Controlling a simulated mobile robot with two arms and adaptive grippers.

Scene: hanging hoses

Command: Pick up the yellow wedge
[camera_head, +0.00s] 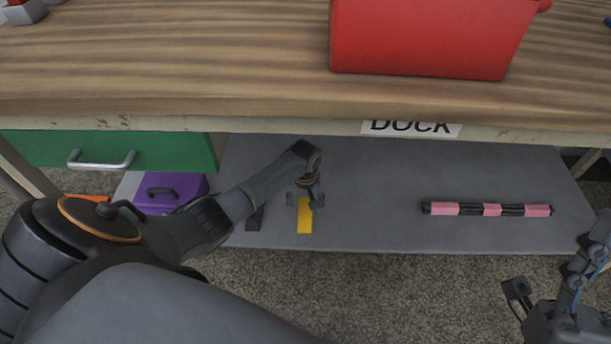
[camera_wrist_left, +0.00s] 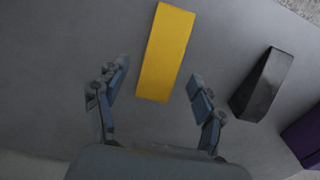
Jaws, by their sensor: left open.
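The yellow wedge (camera_head: 304,217) lies on the grey lower shelf under the bench, close to the shelf's front edge. In the left wrist view the yellow wedge (camera_wrist_left: 166,52) lies ahead of the fingers, its near end between the two fingertips' lines. My left gripper (camera_head: 306,199) is above the shelf at the wedge's back end. In the left wrist view the left gripper (camera_wrist_left: 152,88) is open, with nothing between its fingers. Whether the fingers touch the wedge cannot be told. Part of my right arm (camera_head: 570,290) shows at the lower right; its fingers' state is unclear.
A black wedge (camera_wrist_left: 262,84) lies beside the yellow one. A purple case (camera_head: 172,190) stands left of it. A pink and black bundle (camera_head: 487,209) lies on the right of the grey shelf (camera_head: 370,220). The bench top (camera_head: 200,60), with a red bin (camera_head: 430,40), overhangs the shelf.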

